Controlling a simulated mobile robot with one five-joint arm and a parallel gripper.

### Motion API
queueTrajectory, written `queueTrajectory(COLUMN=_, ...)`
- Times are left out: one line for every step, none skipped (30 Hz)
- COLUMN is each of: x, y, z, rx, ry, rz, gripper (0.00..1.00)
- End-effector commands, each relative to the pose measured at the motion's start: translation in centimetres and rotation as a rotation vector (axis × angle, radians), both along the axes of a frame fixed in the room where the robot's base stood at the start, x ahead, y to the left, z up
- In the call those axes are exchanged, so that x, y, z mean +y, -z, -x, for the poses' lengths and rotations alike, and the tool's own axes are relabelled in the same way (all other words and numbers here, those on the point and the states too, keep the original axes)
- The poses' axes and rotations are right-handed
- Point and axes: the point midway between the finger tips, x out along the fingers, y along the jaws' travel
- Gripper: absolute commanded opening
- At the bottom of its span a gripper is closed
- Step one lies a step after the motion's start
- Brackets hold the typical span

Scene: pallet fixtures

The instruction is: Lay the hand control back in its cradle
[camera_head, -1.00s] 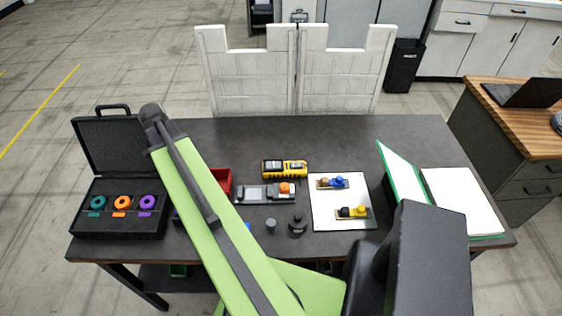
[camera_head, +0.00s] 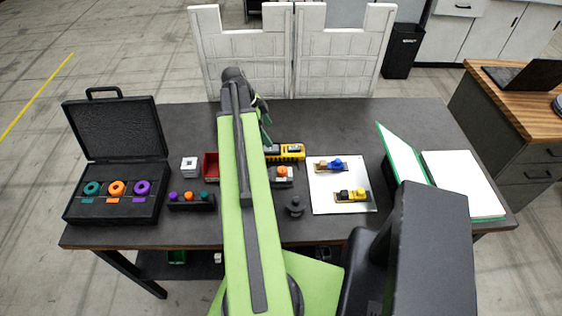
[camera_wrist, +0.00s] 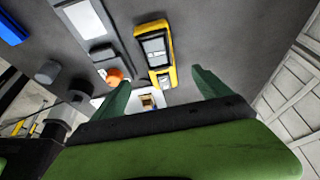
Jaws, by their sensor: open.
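A yellow-and-black device (camera_head: 292,152), which looks like the hand control, lies on the dark table. My arm hides its left end in the head view. In the head view only part of my gripper (camera_head: 265,122) shows, behind the device. A grey fixture with an orange knob (camera_head: 282,173) lies just in front of the device. I cannot tell for sure which piece is the cradle.
An open black case (camera_head: 115,205), a white cube (camera_head: 189,166) and a red bin (camera_head: 211,165) are left of my arm. A black knob (camera_head: 295,206) stands in front. A pale plate (camera_head: 319,202) and a green binder (camera_head: 400,160) are at right. The back of the table is clear.

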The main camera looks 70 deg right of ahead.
Motion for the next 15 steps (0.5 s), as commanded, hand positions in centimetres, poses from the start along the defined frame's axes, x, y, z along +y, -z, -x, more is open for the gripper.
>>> queueTrajectory(x=-0.1, y=2.2, z=0.5, rx=0.0, ry=0.001, rz=-0.001, gripper=0.87)
queueTrajectory(x=-0.2, y=2.8, z=0.7, rx=0.0, ry=0.0, rz=-0.001, gripper=0.87)
queueTrajectory(x=-0.3, y=3.5, z=1.0, rx=0.0, ry=0.0, rz=-0.001, gripper=0.87)
queueTrajectory(x=-0.4, y=3.9, z=1.1, rx=0.0, ry=0.0, rz=-0.001, gripper=0.87)
queueTrajectory(x=-0.5, y=4.2, z=1.3, rx=0.0, ry=0.0, rz=-0.001, gripper=0.87)
queueTrajectory(x=-0.5, y=4.4, z=1.4, rx=0.0, ry=-0.001, rz=0.0, gripper=0.87)
queueTrajectory(x=-0.5, y=4.4, z=1.5, rx=0.0, ry=-0.001, rz=0.0, gripper=0.87)
queueTrajectory(x=-0.6, y=4.4, z=1.6, rx=0.0, ry=-0.001, rz=0.0, gripper=0.87)
queueTrajectory(x=-0.6, y=4.2, z=1.6, rx=0.0, ry=-0.001, rz=0.0, gripper=0.87)
queueTrajectory(x=-0.6, y=4.2, z=1.6, rx=0.0, ry=-0.002, rz=-0.001, gripper=0.87)
queueTrajectory(x=-0.6, y=4.2, z=1.6, rx=0.0, ry=-0.002, rz=-0.001, gripper=0.87)
queueTrajectory(x=-0.6, y=4.4, z=1.6, rx=0.0, ry=-0.002, rz=-0.001, gripper=0.87)
queueTrajectory(x=-0.6, y=4.7, z=1.7, rx=0.0, ry=-0.002, rz=-0.001, gripper=0.87)
queueTrajectory(x=-0.6, y=5.0, z=1.9, rx=0.0, ry=-0.001, rz=0.0, gripper=0.87)
queueTrajectory(x=-0.7, y=5.6, z=2.1, rx=0.0, ry=-0.001, rz=-0.001, gripper=0.87)
